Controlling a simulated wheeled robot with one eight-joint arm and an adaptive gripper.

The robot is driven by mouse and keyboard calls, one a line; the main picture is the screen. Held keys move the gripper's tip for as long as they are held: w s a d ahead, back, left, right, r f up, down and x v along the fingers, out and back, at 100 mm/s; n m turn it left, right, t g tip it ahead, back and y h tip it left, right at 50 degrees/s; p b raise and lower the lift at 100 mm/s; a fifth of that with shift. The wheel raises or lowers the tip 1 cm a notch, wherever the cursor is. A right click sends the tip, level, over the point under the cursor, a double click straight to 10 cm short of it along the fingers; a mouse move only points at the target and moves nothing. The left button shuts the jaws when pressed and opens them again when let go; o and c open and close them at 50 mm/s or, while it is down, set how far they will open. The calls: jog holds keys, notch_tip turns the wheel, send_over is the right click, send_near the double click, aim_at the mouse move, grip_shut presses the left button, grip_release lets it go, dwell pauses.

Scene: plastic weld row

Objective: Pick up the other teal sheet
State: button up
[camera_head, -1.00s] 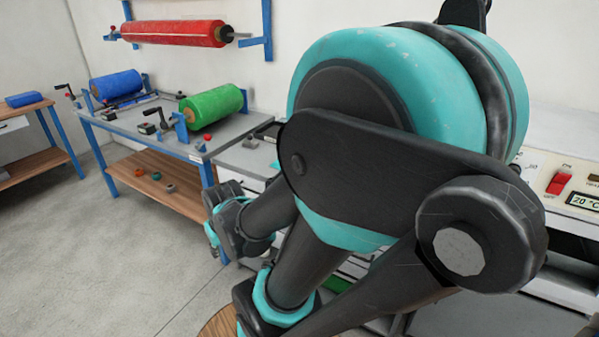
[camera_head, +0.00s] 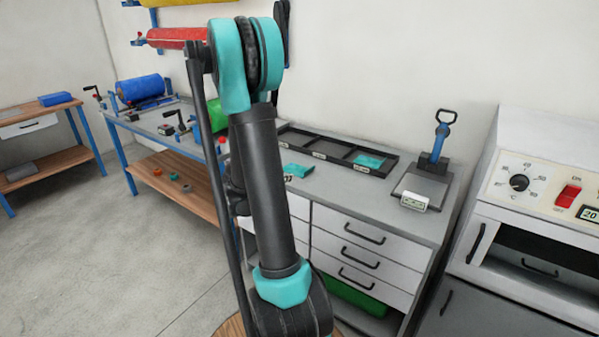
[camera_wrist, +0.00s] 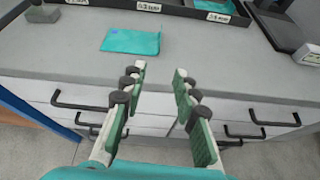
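A teal sheet (camera_wrist: 131,41) lies flat near the front of the grey counter in the wrist view. It also shows in the head view (camera_head: 297,170), just right of my arm. Another teal sheet (camera_head: 368,161) lies in the right compartment of the black tray (camera_head: 333,157); its edge shows at the top of the wrist view (camera_wrist: 218,4). My gripper (camera_wrist: 160,71) is open and empty, with its fingers pointing toward the counter's front edge, right of and short of the loose sheet.
The grey counter (camera_head: 437,209) stands over white drawers with black handles. A press with a blue handle (camera_head: 437,140) stands at its right end, and an oven-like machine (camera_head: 548,205) stands farther right. A table with blue and green rolls (camera_head: 142,88) is at left.

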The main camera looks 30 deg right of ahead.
jog(key=d+n, duration=0.1)
send_near(313, 169)
jog(key=shift+w+d+f, duration=0.1)
jog(key=shift+d+f, duration=0.05)
jog(key=shift+f, duration=0.2)
jog(key=shift+w+d+f, duration=0.15)
jog(key=shift+f, duration=0.2)
jog(key=shift+r+x, duration=0.15)
jog(key=shift+x, duration=1.15)
jog(key=shift+r+x, duration=0.15)
jog(key=shift+x, duration=1.15)
jog(key=shift+w+d, duration=0.1)
jog(key=shift+c, duration=0.4)
grip_shut()
